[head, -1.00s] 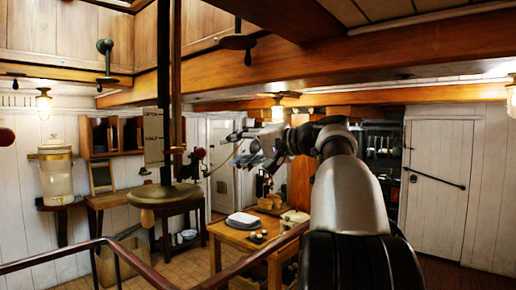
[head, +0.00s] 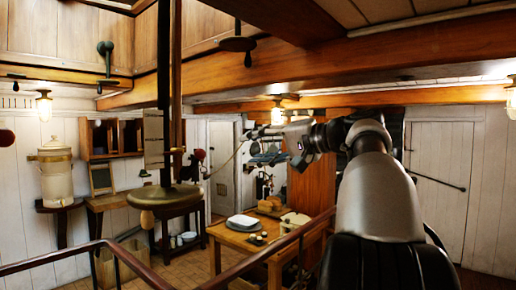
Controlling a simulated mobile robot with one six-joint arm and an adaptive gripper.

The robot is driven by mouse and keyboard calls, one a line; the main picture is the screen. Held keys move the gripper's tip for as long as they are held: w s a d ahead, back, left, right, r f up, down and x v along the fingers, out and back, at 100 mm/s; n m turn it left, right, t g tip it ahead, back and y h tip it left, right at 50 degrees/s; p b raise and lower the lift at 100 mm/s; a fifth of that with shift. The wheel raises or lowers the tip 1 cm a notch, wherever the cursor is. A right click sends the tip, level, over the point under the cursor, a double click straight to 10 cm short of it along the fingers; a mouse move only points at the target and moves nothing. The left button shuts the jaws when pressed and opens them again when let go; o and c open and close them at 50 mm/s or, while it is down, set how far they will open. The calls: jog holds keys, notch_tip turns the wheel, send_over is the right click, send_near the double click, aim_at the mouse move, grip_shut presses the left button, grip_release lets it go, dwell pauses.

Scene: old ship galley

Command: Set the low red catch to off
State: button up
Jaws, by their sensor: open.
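My gripper (head: 256,133) is held out in the air at the far end of my arm, left of the arm and above the wooden table. It looks open and empty; its fingers are small and blend with hanging things behind. I cannot single out the low red catch with certainty. A dark red rounded part (head: 197,155) shows right of the post, apart from my gripper, and a dark red knob (head: 6,137) is cut by the left edge. A pale label board (head: 153,139) stands beside the post; its lettering is unclear now.
A dark post (head: 164,85) with a round brass-coloured plate (head: 165,197) stands left of centre. A handrail (head: 60,263) crosses the foreground. The wooden table (head: 240,240) holds bread and a white plate or cloth. Wooden beams (head: 400,62) run overhead.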

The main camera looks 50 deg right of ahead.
aim_at(193, 164)
dwell(0.5)
jog(key=v, duration=1.2)
jog(key=shift+c, duration=0.3)
